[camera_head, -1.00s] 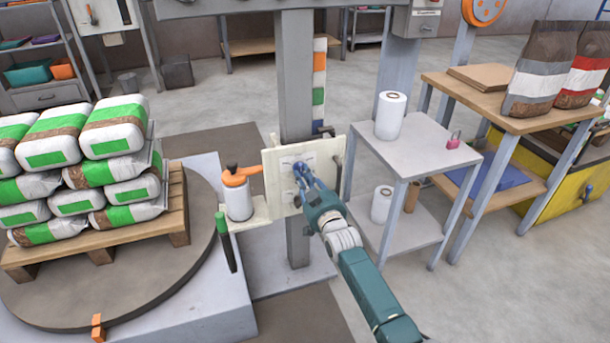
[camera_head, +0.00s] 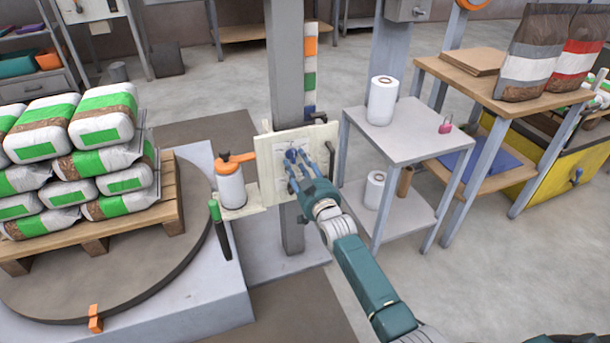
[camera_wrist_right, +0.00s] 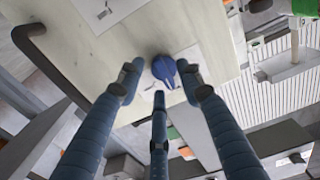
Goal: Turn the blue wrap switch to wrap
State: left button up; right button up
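The blue wrap switch (camera_wrist_right: 164,71) is a small round knob with a raised grip, on a pale cream panel (camera_wrist_right: 60,14) in the right wrist view. In the head view the switch (camera_head: 291,155) sits high on the panel (camera_head: 268,172) fixed to the grey post. My right gripper (camera_wrist_right: 160,82) is open, its dark blue fingers spread around the switch with a narrow gap on each side. In the head view my right gripper (camera_head: 305,160) reaches the panel and partly covers it. The switch's label is too small to read. My left gripper is out of view.
A white canister with an orange top (camera_head: 231,186) stands left of the panel, and a green-handled tool (camera_head: 215,212) hangs beside it. A grey stand (camera_head: 400,142) with film rolls is to the right. Stacked bags on a pallet (camera_head: 95,244) fill the left.

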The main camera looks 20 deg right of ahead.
jog(key=s, duration=1.1)
jog(key=shift+s+d, duration=0.15)
jog(key=shift+d, duration=0.05)
